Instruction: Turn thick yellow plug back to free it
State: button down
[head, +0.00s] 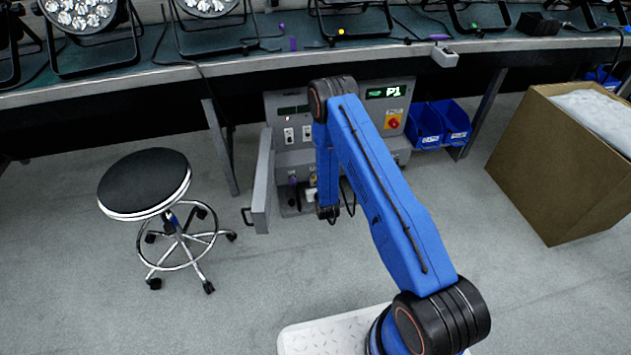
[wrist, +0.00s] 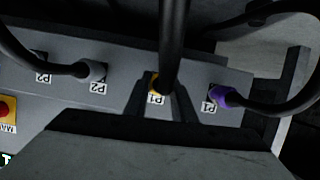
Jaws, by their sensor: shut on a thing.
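The thick yellow plug (wrist: 153,80) sits at a P1-labelled socket on the grey cabinet panel in the wrist view. Only a small yellow part shows. A thick black cable (wrist: 174,30) rises from it. My gripper (wrist: 161,95) has its dark fingers on either side of the plug and is shut on it. In the head view, my gripper (head: 327,208) is at the lower front of the grey cabinet (head: 283,105), and my arm hides much of the panel. How far the plug is turned cannot be told.
In the wrist view a purple plug (wrist: 222,96) with a black cable is close on the right, and a grey plug (wrist: 95,71) is on the left. The open cabinet door (head: 262,180), a stool (head: 145,180) and a cardboard box (head: 560,165) stand around my arm.

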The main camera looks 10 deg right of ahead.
jog(key=c, duration=1.4)
grip_release()
jog(key=v, duration=1.7)
jog(key=shift+s, duration=0.15)
jog(key=shift+r, duration=0.1)
